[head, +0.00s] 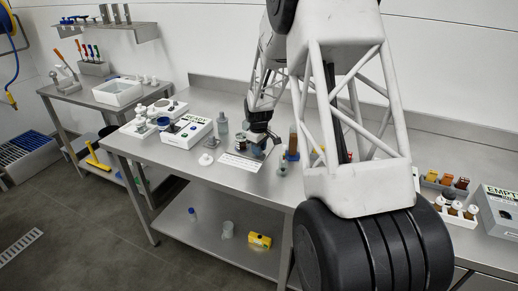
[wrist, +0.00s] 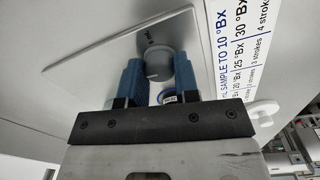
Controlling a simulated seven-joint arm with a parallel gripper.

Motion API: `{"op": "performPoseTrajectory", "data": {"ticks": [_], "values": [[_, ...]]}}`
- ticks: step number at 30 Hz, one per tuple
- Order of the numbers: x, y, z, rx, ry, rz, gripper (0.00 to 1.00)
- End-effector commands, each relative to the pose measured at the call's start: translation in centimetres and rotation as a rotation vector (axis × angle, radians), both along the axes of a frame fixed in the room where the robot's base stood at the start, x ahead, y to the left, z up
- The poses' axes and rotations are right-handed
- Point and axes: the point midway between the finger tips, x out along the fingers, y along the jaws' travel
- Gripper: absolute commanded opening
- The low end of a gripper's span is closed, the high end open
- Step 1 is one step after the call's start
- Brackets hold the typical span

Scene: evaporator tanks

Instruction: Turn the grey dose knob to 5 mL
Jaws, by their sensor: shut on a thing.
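The grey dose knob (wrist: 158,64) shows in the wrist view as a short round cylinder on a light flat plate (wrist: 95,62). My gripper (wrist: 158,74) has its two blue fingers on either side of the knob, shut on it. In the head view my gripper (head: 260,141) is down at the bench, beside a white printed card (head: 240,162). The knob is hidden there by the gripper and arm.
A printed chart (wrist: 250,40) lists °Bx values and strokes right of the plate. A white READY box (head: 187,132) and a grey bottle (head: 222,126) stand left of my gripper; an amber-filled cylinder (head: 293,142) stands right.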

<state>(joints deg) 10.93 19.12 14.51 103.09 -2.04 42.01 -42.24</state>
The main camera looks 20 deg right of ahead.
Motion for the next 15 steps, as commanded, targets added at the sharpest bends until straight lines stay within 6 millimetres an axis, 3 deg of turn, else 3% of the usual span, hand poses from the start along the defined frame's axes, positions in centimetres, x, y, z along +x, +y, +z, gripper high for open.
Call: {"op": "performPoseTrajectory", "data": {"ticks": [15], "values": [[0.08, 0.02, 0.13, 0.0, -0.002, -0.366, 0.05]]}}
